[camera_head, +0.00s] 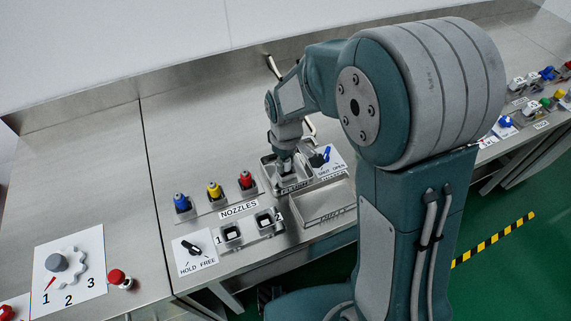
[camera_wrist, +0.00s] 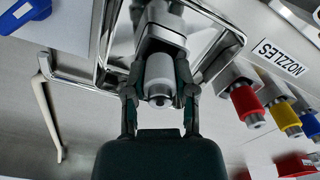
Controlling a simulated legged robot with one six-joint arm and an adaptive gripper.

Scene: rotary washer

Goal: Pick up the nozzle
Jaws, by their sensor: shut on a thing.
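A white nozzle (camera_wrist: 160,72) with a metal tip is between the two fingers of my gripper (camera_wrist: 159,92) in the wrist view. My gripper is shut on it. The nozzle sits against a grey metal block (camera_wrist: 166,22), and I cannot tell whether it is free of it. In the head view my gripper (camera_head: 285,160) points down at a metal holder (camera_head: 292,184) on the bench, and the arm partly hides that spot. Blue (camera_head: 182,203), yellow (camera_head: 215,191) and red (camera_head: 246,180) nozzles stand upright in a row to the left, clear of my gripper.
A NOZZLES label (camera_head: 238,209) lies in front of the row. Two numbered sockets (camera_head: 231,234) and a HOLD/FREE knob (camera_head: 193,247) are nearer the front edge. Bent metal rods surround the held nozzle.

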